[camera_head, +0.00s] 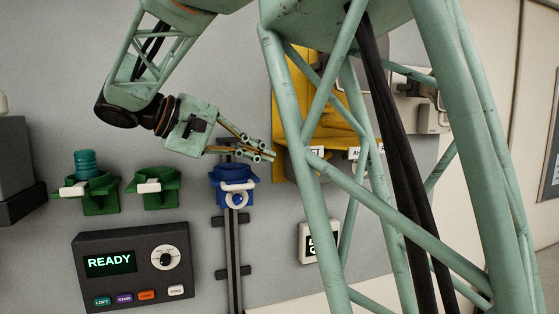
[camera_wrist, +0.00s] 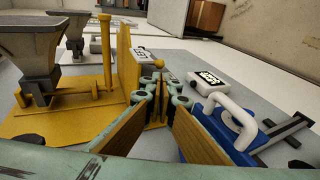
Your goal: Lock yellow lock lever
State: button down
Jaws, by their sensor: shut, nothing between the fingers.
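The yellow station (camera_head: 289,95) is on the wall, partly hidden behind my green struts in the head view. In the wrist view its yellow plate (camera_wrist: 75,120) fills the left side, with an upright yellow post (camera_wrist: 106,62) and a yellow panel with a small round knob (camera_wrist: 160,63). I cannot tell for sure which part is the lock lever. My gripper (camera_head: 273,156) is shut and empty, its tips close to the yellow station's lower left edge. In the wrist view my gripper (camera_wrist: 163,97) points between the yellow panel and the blue fixture; contact is unclear.
A blue fixture with a white handle (camera_head: 237,187) sits on a dark vertical rail, below my gripper. It is close at right in the wrist view (camera_wrist: 232,118). Two green holders (camera_head: 155,188) and a dark READY console (camera_head: 131,265) are at left. A white box (camera_head: 319,241) is lower right.

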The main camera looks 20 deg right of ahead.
jog(key=x, duration=1.3)
jog(key=shift+d+f+p, duration=0.2)
jog(key=shift+d+p, duration=0.1)
jog(key=shift+p, duration=0.1)
jog(key=shift+f, duration=0.1)
jog(key=shift+d+f+b, duration=0.65)
jog(key=shift+f+b, duration=0.3)
jog(key=shift+b, duration=0.7)
jog(key=shift+r, duration=0.45)
jog(key=shift+r+p, duration=0.3)
jog(key=shift+r, duration=0.05)
jog(key=shift+a+r, duration=0.1)
jog(key=f+v, duration=0.1)
jog(key=v, duration=1.2)
jog(key=shift+a, duration=0.65)
